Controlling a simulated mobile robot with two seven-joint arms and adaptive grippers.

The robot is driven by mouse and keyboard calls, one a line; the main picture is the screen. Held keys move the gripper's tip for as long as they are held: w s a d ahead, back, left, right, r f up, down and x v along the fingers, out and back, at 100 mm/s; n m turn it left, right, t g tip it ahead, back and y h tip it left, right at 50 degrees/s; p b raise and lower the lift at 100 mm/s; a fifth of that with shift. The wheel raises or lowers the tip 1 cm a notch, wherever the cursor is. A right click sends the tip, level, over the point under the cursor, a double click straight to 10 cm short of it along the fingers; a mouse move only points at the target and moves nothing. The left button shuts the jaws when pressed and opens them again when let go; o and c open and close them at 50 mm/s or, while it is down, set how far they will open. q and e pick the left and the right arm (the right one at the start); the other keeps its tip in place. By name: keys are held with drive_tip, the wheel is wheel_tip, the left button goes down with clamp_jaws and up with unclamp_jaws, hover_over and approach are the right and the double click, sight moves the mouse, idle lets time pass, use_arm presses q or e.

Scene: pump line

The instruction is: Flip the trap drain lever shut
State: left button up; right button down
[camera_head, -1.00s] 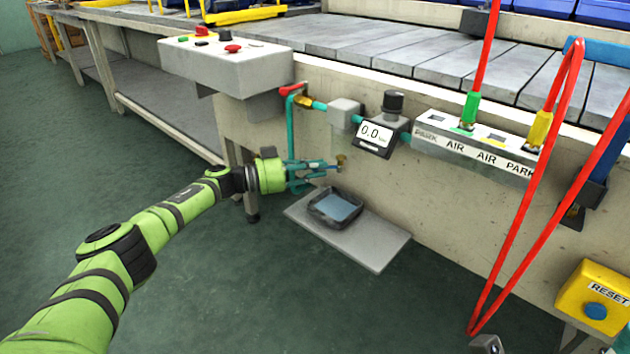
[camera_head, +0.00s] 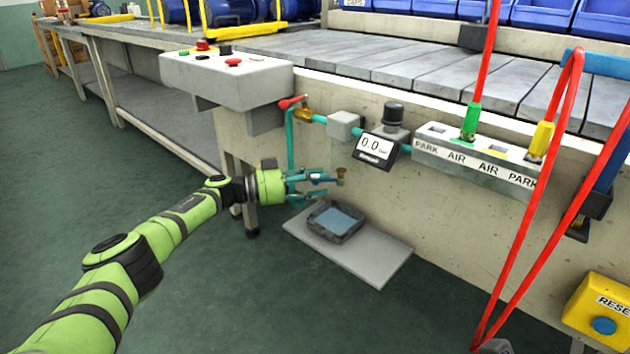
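My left gripper (camera_head: 328,185), with teal fingers, is at the lower end of the trap drain piping below the air line. Its fingers look spread apart, with no object clearly between them. A small brass drain fitting (camera_head: 340,175) is just right of the fingertips; I cannot tell whether they touch it. The drain lever itself is not clear at this size and is partly hidden by the fingers. A red-handled valve (camera_head: 292,102) is higher on the teal pipe. My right gripper is not in view.
A dark tray (camera_head: 318,232) sits on a grey slab (camera_head: 372,262) below the gripper. A grey control box (camera_head: 225,78) overhangs at upper left. A gauge (camera_head: 374,147) and a PARK/AIR manifold (camera_head: 470,158) are right of the valve. Red hoses hang at right, near a yellow RESET box (camera_head: 598,300).

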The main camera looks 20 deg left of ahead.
use_arm(q)
drive_tip(key=v, duration=1.2)
